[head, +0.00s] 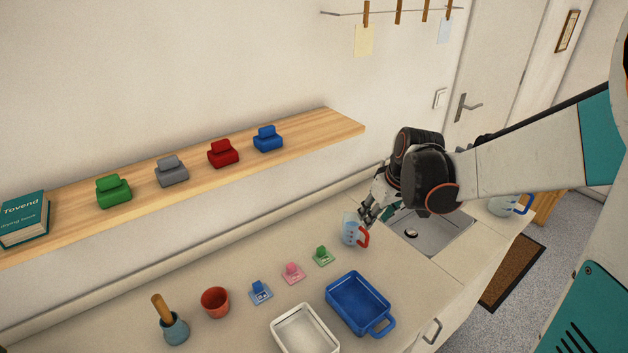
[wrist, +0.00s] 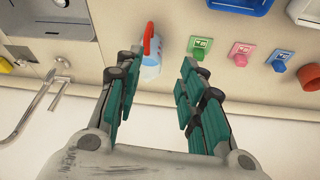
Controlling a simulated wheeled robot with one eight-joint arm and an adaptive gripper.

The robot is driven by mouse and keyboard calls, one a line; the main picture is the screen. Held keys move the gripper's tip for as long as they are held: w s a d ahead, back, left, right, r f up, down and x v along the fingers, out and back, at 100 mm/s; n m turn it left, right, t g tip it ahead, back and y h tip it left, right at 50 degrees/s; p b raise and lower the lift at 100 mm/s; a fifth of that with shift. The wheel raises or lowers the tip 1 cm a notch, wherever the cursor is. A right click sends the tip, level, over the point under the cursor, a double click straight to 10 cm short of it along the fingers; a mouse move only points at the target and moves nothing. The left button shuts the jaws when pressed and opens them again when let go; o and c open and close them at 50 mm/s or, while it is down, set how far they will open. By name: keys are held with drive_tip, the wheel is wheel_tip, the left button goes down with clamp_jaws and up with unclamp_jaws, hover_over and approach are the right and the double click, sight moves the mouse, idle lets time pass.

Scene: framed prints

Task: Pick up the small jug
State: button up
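A small light-blue jug with a red handle (head: 350,228) stands on the counter at the left edge of the sink. In the wrist view the jug (wrist: 150,70) appears at upper middle, just past the fingertips and closer to the left finger, with its red handle pointing up in the picture. My gripper (head: 368,212) is beside the jug in the head view, on its sink side. In the wrist view my gripper (wrist: 160,66) has its fingers wide apart with nothing held between them. A second jug with a blue handle (head: 503,205) stands farther right, partly behind my arm.
The sink (head: 428,232) lies under my arm, and its tap (wrist: 50,90) shows in the wrist view. Green (head: 322,256), pink (head: 292,272) and blue (head: 260,291) stamp-like items stand nearby. A blue tray (head: 358,303), white tray (head: 305,332) and red cup (head: 215,301) are closer. A wooden shelf (head: 320,126) overhangs behind.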

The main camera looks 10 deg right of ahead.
sight(368, 240)
drive_tip(key=b+x, duration=0.1)
drive_tip(key=x, duration=0.3)
drive_tip(key=d+x, duration=0.1)
drive_tip(key=x, duration=0.2)
drive_tip(key=d+b+x, duration=0.1)
drive_tip(key=x, duration=0.3)
drive_tip(key=shift+s+f+b, duration=0.25)
drive_tip(key=shift+f+b, duration=0.1)
drive_tip(key=shift+f, duration=0.15)
drive_tip(key=b+x, duration=0.1)
drive_tip(key=x, duration=0.1)
drive_tip(key=b+x, duration=0.1)
drive_tip(key=x, duration=0.1)
drive_tip(key=shift+d+f, duration=0.2)
drive_tip(key=shift+w+f, duration=0.2)
drive_tip(key=shift+f, duration=0.25)
drive_tip(key=shift+r, duration=0.1)
drive_tip(key=shift+c, duration=0.2)
clamp_jaws()
